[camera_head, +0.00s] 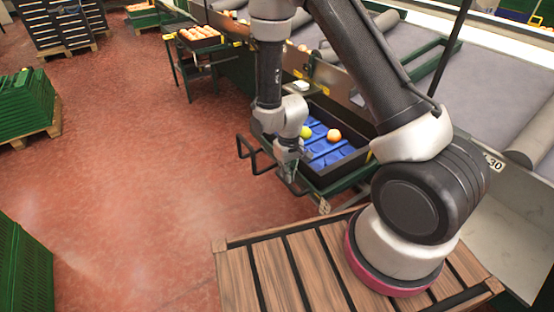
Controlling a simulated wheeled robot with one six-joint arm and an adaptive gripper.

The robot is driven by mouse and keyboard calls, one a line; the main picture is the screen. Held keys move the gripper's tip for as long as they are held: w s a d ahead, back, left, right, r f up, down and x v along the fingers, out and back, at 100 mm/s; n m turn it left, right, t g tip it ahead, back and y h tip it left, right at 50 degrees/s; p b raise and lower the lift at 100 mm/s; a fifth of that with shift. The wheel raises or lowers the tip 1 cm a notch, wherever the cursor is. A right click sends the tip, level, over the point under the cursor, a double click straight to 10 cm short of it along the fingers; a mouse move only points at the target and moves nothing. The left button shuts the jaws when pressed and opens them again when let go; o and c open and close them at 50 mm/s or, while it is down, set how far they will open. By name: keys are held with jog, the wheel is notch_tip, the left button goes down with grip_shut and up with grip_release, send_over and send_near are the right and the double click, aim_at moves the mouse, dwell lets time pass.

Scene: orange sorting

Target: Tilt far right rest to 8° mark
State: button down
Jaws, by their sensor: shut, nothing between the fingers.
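My gripper (295,178) points down with its fingers shut and empty, at the near left corner of a green tilting rest (345,184). I cannot tell whether the fingertips touch the rest or its black bar handle (258,166). On the rest sits a black crate (352,172) with a blue insert (328,158) holding a yellow-green fruit (306,132) and an orange one (334,135). A small label (323,207) shows below the rest, too small to read. No 8° mark can be made out. Another stand (196,68) holds a crate of oranges (199,34) farther back.
A slatted wooden platform (290,268) lies under my arm's base. Grey conveyor belts (485,85) run along the right. Green crates (22,108) stand stacked on a pallet at left, and another green crate (22,265) stands at lower left. The red floor (140,170) between is clear.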

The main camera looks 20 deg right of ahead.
jog(key=shift+f, duration=2.1)
dwell(1.4)
jog(key=shift+r, duration=4.55)
jog(key=s+d+r+g+h, duration=0.1)
jog(key=s+d+r+g, duration=0.1)
jog(key=s, duration=0.4)
jog(key=s+d+r+m+t, duration=0.1)
jog(key=s+d+r, duration=0.3)
jog(key=r, duration=0.7)
jog(key=s+d+r+m+t, duration=0.1)
jog(key=s+d+r+t, duration=0.2)
jog(key=r, duration=0.8)
jog(key=s+d+r+m+t+y, duration=0.1)
jog(key=s+d+r, duration=0.5)
jog(key=r, duration=0.6)
jog(key=shift+m+t, duration=0.3)
jog(key=shift+t, duration=0.4)
